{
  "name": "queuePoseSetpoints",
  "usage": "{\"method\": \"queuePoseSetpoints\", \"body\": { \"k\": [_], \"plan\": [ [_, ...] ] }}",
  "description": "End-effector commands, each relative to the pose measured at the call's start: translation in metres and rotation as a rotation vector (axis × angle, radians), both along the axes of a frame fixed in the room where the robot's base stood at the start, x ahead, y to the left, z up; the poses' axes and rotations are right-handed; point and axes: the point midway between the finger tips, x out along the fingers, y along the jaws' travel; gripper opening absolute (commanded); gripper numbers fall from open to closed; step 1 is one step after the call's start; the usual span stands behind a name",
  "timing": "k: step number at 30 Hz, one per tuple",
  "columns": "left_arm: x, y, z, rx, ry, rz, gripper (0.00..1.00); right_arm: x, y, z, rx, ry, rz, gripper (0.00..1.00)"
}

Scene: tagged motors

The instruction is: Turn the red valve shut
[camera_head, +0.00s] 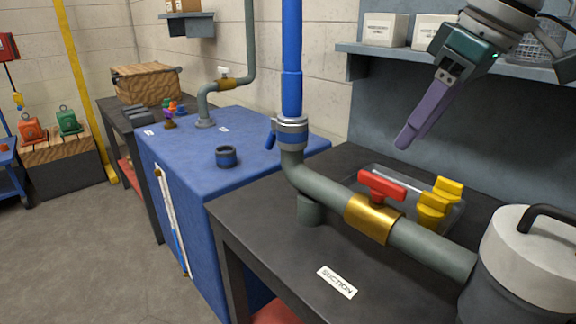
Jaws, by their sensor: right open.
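The red valve handle (382,186) is a bar on a short stem above a brass valve body (370,220). The body sits in the grey pipe (428,247) over the dark table. The bar lies roughly in line with the pipe. My right gripper (412,132) comes in from the upper right with long purple fingers pointing down and left. It is open and empty, above the handle and apart from it. One finger largely hides the other. My left gripper is not in view.
A grey canister (527,262) stands at the pipe's right end. A blue vertical pipe (292,60) rises at the left. The table front (270,255) is clear around the SUCTION label (337,281).

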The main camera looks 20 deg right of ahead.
Motion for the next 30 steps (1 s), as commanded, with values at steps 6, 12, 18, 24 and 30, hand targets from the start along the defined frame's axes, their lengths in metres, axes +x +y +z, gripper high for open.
{"method": "queuePoseSetpoints", "body": {
  "k": [6, 12, 18, 24, 30],
  "plan": [
    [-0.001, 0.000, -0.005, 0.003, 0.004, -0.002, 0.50, 0.013, 0.007, -0.038, 0.000, 0.004, 0.002, 0.47],
    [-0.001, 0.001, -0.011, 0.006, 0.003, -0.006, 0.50, 0.025, 0.012, -0.069, -0.001, 0.003, 0.001, 0.47],
    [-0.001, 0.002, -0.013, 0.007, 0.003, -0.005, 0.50, 0.031, 0.014, -0.083, -0.003, 0.001, 0.002, 0.47],
    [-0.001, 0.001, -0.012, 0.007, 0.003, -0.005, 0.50, 0.032, 0.014, -0.083, -0.003, 0.000, 0.002, 0.47],
    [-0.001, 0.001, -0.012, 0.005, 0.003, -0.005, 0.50, 0.031, 0.014, -0.083, -0.003, 0.001, 0.002, 0.31]
  ]
}}
